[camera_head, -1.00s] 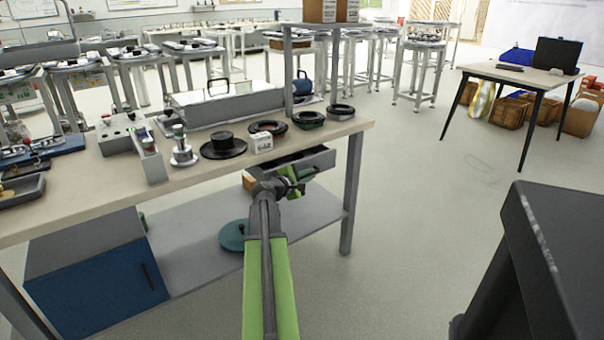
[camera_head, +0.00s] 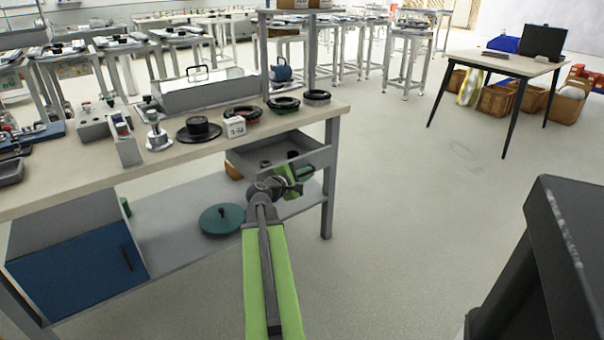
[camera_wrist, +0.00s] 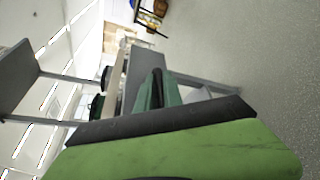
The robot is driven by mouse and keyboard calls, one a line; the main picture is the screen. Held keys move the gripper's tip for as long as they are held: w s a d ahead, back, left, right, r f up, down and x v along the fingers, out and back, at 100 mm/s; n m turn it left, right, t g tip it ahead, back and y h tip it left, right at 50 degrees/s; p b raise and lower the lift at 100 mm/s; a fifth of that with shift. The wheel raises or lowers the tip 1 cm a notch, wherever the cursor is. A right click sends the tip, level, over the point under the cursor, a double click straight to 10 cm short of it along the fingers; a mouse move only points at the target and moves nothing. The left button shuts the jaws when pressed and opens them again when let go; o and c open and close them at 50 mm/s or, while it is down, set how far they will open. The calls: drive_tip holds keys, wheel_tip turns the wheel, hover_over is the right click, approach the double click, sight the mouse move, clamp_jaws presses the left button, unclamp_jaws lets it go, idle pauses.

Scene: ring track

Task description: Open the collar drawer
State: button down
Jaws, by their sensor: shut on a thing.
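The collar drawer (camera_head: 318,157) under the right end of the workbench is pulled out. Its inside shows, with a few small dark items lying in it. My gripper (camera_head: 296,179) is at the drawer's front and shut on its handle. The handle is mostly hidden behind the green jaws. In the wrist view, the gripper's teal fingers (camera_wrist: 158,92) are close together against the grey drawer (camera_wrist: 128,82).
The workbench (camera_head: 75,180) carries a black flanged part (camera_head: 199,129), a white block (camera_head: 235,127) and several dark rings. A teal disc (camera_head: 222,219) lies on its lower shelf beside a blue cabinet (camera_head: 80,262).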

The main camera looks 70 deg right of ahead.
drive_tip(key=c, duration=1.8)
unclamp_jaws()
drive_tip(key=shift+o, duration=0.2)
drive_tip(key=shift+w+a, duration=0.1)
drive_tip(key=shift+w, duration=0.05)
